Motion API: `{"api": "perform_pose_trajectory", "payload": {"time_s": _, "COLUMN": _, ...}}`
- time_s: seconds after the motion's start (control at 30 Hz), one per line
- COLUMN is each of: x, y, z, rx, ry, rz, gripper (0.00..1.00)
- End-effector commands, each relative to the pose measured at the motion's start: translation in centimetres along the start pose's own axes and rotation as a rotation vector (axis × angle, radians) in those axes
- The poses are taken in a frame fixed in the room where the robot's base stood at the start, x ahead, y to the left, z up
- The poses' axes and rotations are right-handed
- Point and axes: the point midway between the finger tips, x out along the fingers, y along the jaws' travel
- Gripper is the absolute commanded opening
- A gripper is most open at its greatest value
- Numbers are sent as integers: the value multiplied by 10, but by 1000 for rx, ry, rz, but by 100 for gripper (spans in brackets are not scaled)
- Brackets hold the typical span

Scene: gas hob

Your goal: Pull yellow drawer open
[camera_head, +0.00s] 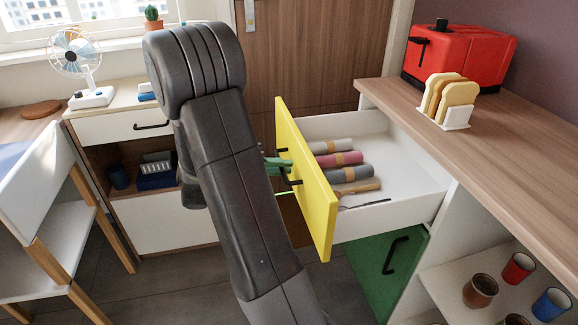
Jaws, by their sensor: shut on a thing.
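The yellow drawer (305,182) is pulled well out from the counter on the right, and its white inside shows. Several rolled cloths (341,158) and a wooden-handled utensil (359,188) lie in it. My gripper (284,167) is at the outer side of the yellow front, shut on the drawer's black handle (290,182). My dark arm hides part of the gripper and the floor in front of it.
A green door with a black handle (394,255) is below the drawer. A red toaster (459,60) and a toast rack (448,100) stand on the wooden counter (510,168). Cups (480,291) fill the open shelf at lower right. A white chair (62,235) stands at left.

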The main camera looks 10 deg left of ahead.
Motion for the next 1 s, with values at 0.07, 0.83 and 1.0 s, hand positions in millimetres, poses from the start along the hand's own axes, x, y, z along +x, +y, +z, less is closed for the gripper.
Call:
{"api": "perform_pose_trajectory", "payload": {"time_s": 0.07, "x": 0, "y": -1, "z": 1, "rx": -2, "ry": -2, "rz": -1, "gripper": 0}}
{"api": "perform_pose_trajectory", "payload": {"time_s": 0.83, "x": -11, "y": 0, "z": -1, "rx": -1, "ry": 3, "rz": -1, "gripper": 26}}
{"api": "perform_pose_trajectory", "payload": {"time_s": 1.0, "x": -41, "y": 1, "z": -1, "rx": -1, "ry": 6, "rz": -1, "gripper": 26}}
